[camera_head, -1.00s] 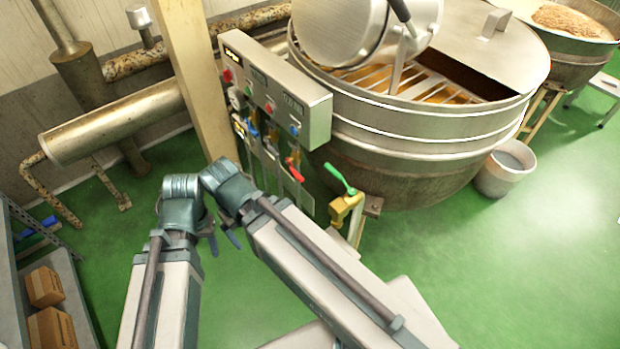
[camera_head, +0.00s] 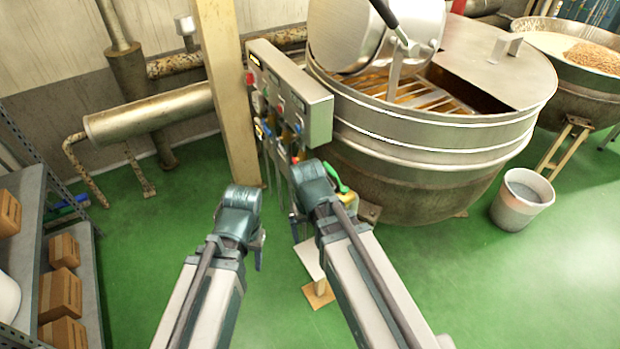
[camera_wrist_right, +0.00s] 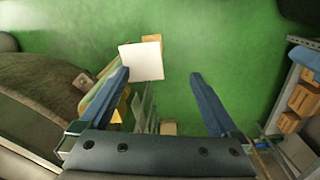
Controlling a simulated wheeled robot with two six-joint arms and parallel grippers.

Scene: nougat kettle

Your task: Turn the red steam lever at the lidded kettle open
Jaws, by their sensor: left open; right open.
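The lidded kettle (camera_head: 430,190) stands right of the control panel (camera_head: 310,110), its flat lid half covering the top. The red steam lever (camera_head: 295,160) is barely visible below the panel, mostly hidden behind my right wrist. The green-handled brass valve (camera_head: 337,180) is just right of that wrist, partly covered. My right gripper (camera_head: 295,228) points down in front of the valve pipes. In the right wrist view it is open and empty (camera_wrist_right: 160,73), with the kettle side at left and floor between the fingers. My left gripper (camera_head: 260,255) hangs left of it, open.
A wooden post (camera_head: 228,100) stands left of the panel. A shelf with cardboard boxes (camera_head: 60,290) is at the left. A grey bucket (camera_head: 522,198) stands on the floor to the right. A white square plate (camera_wrist_right: 142,60) lies below my right gripper.

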